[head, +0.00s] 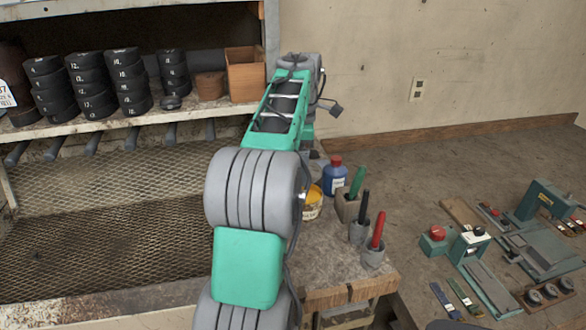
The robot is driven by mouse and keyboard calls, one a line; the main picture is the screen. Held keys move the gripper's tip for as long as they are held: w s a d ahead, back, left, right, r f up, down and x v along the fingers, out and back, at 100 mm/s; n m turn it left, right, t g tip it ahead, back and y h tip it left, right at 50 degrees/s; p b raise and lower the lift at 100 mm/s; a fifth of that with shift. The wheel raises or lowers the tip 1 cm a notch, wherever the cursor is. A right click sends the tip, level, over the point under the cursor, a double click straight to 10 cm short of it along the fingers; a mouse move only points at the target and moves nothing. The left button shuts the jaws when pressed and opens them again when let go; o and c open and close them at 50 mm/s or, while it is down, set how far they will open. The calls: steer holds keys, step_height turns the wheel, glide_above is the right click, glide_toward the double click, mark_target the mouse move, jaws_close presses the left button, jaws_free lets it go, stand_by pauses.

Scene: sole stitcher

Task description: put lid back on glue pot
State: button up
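The glue pot appears to be the small yellow container (313,208) on the bench, just right of my arm. My arm covers its left part. Its visible top looks yellow-orange, with no lid that I can make out. I cannot pick out the lid for certain.
A blue bottle with a red cap (334,176) stands close behind the pot. Holders with green, black and red-handled tools (373,246) stand to its right, near the bench edge. Stacked black discs (126,80) and a wooden box (245,75) fill the shelf. Mesh (100,180) lies below.

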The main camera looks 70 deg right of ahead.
steer(key=shift+s+d+f, duration=0.1)
steer(key=shift+s, duration=0.3)
step_height(320, 180, down, 6)
steer(key=b, duration=0.6)
steer(key=shift+f, duration=0.15)
stand_by(0.5)
steer(key=shift+f+b, duration=0.15)
steer(key=shift+b, duration=0.15)
steer(key=shift+p, duration=0.3)
stand_by(0.6)
stand_by(0.4)
steer(key=o, duration=1)
